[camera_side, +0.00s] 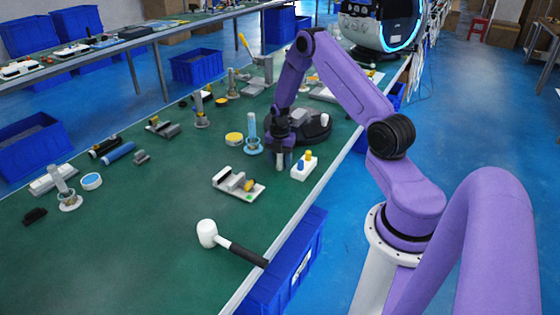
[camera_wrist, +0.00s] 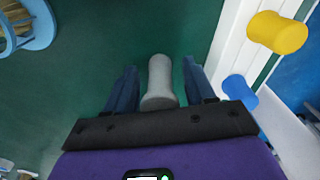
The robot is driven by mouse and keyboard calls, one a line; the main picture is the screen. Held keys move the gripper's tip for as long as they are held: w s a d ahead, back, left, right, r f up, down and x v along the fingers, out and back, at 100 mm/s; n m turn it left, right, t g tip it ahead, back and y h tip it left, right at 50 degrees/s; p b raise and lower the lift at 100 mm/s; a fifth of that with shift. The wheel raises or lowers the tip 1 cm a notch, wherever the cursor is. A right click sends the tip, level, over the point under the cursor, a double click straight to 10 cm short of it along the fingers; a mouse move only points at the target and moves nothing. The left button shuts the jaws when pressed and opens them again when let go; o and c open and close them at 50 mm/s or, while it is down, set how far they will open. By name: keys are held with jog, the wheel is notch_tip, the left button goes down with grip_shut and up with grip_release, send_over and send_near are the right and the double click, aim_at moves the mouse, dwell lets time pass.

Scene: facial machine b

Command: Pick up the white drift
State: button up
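A plain pale grey-white cylinder (camera_wrist: 159,80), which looks like the white drift, stands between the two fingers of my gripper (camera_wrist: 160,85) in the wrist view. The fingers are open, one on each side of it, with a narrow gap on both sides. In the side view my gripper (camera_side: 281,152) points down low over the green table. A pale part of the cylinder (camera_side: 281,162) seems to show there, though the dark fingers hide much of it.
A white block (camera_side: 302,171) with a yellow peg (camera_wrist: 278,33) and a blue peg (camera_wrist: 240,92) stands close to the right. A light blue ring stand (camera_side: 253,148) is close on the left. A grey fixture (camera_side: 238,184) and a mallet (camera_side: 207,233) lie nearer the camera.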

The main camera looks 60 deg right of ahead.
jog(key=c, duration=0.8)
jog(key=shift+o, duration=0.2)
jog(key=shift+r, duration=0.5)
notch_tip(320, 180, up, 2)
jog(key=shift+r, duration=0.2)
jog(key=s+a+r, duration=0.7)
jog(key=s+r, duration=0.2)
jog(key=s, duration=0.3)
jog(key=shift+r, duration=0.3)
